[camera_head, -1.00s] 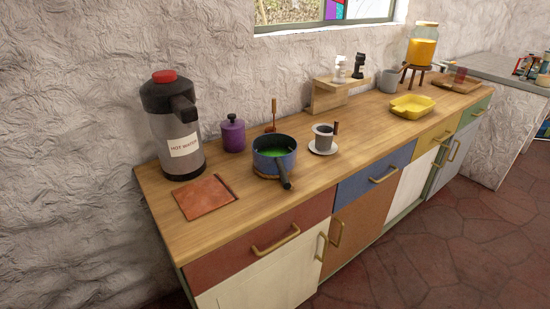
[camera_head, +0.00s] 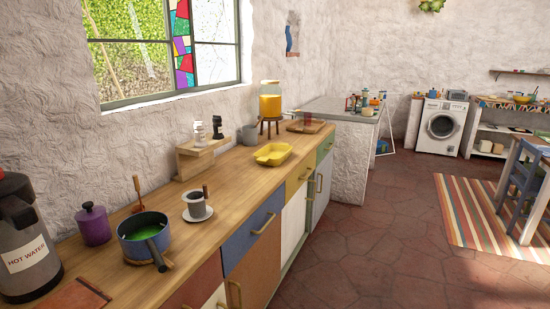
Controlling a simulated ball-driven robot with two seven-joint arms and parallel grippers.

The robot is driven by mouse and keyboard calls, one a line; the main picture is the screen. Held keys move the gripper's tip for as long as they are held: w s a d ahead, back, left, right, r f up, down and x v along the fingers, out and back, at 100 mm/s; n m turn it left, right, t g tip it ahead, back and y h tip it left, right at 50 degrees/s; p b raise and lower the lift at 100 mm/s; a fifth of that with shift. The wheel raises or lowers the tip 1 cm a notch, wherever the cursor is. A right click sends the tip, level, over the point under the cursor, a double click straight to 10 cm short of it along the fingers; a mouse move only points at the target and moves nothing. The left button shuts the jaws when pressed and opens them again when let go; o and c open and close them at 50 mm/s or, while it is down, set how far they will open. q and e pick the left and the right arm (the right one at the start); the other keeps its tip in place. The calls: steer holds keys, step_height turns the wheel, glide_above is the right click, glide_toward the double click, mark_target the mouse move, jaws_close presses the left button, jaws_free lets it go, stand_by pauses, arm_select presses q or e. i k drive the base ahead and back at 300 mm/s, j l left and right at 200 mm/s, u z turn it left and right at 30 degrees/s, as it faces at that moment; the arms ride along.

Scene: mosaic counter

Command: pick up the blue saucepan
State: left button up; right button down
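The blue saucepan (camera_head: 133,245) stands on the wooden counter (camera_head: 229,176) at the lower left. It sits on a round wooden trivet and has green contents. Its dark handle (camera_head: 157,255) points toward the counter's front edge. Neither of my grippers is in view.
Near the saucepan stand a hot water dispenser (camera_head: 28,252), a purple canister (camera_head: 94,226) and a cup on a white saucer (camera_head: 198,214). A yellow dish (camera_head: 273,154) lies farther along. The tiled floor (camera_head: 345,245) in front of the counter is clear.

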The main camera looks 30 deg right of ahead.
mark_target(144, 235)
steer(key=j+u, duration=0.5)
steer(key=i+j+u, duration=0.1)
steer(key=j+u, duration=0.25)
steer(key=u, duration=0.15)
